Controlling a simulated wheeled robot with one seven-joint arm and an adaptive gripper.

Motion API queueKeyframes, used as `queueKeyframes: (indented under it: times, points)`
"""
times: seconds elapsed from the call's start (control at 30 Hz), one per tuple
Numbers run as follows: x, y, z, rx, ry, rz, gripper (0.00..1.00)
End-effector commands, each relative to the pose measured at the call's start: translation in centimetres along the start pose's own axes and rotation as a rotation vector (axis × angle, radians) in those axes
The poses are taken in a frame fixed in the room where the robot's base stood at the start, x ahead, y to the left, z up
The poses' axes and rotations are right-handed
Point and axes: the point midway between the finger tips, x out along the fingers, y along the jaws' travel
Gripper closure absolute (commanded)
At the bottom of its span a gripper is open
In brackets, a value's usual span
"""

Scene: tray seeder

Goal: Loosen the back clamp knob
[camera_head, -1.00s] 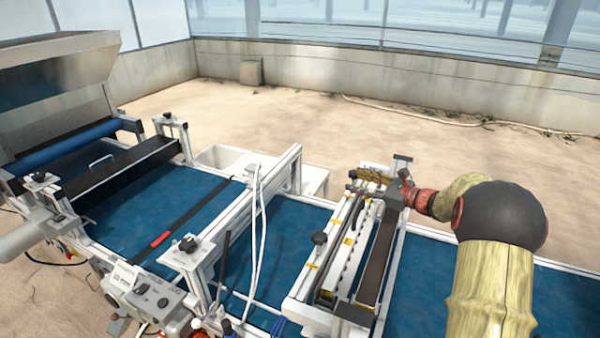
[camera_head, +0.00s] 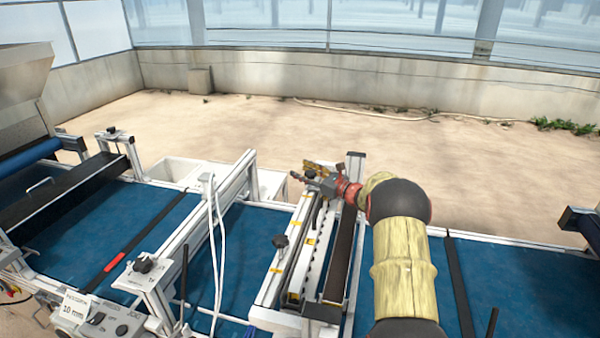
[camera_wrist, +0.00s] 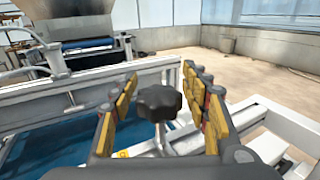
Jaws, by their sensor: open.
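The back clamp knob (camera_wrist: 158,102) is a black, lobed knob on an upright stem. In the wrist view it stands between the two yellow-padded fingers of my gripper (camera_wrist: 159,80), with visible gaps on both sides. My gripper is open around it and does not appear to touch it. In the head view my gripper (camera_head: 309,174) is at the far end of the white cross frame (camera_head: 270,288), and the knob is small and partly hidden among the fingers there. A similar black knob (camera_head: 280,242) sits nearer on the same frame.
A blue belt (camera_head: 250,232) runs beneath the frames. A white gantry beam (camera_head: 232,180) with hanging white cables stands to the left. A dark bar (camera_head: 340,262) lies beside the cross frame, close to my arm. White bins (camera_head: 180,170) stand behind; sandy floor beyond is open.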

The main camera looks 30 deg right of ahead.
Motion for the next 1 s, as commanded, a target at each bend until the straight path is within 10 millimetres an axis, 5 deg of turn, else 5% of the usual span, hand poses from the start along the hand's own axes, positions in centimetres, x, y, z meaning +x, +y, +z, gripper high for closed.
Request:
queueKeyframes:
  times: [0.43,1.0]
  points:
    - [1.21,0.03,0.0,0.0,0.001,0.0,0.54]
    - [1.19,0.04,0.01,0.0,0.0,0.0,0.87]
